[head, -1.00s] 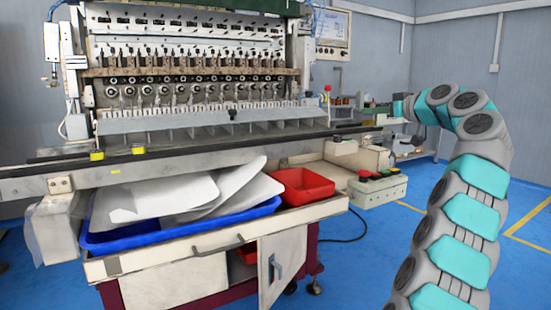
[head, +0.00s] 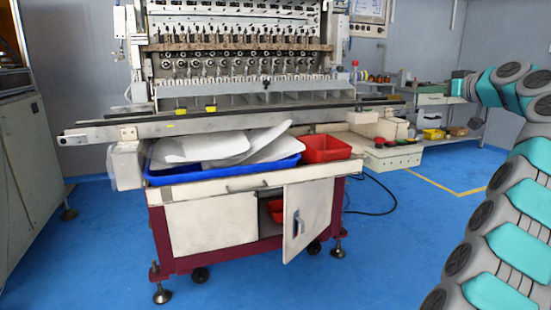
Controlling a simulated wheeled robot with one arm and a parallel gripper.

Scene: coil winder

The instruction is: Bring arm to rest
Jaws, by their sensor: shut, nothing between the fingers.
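My arm (head: 515,190), made of grey and teal links, rises along the right side of the head view. It bends over near the top right. Its far end (head: 461,86) points left and away, in front of the shelf in the background. No gripper fingers can be made out there; they seem hidden behind the links or too small to tell. I see nothing held at that end. The arm appears apart from the winding machine.
The coil winder (head: 245,60) stands on a cabinet (head: 210,224) whose door (head: 310,215) hangs open. A blue tray (head: 222,172) with white sheets and a red bin (head: 325,149) sit on top. A shelf (head: 430,98) stands behind my arm. Blue floor in front is clear.

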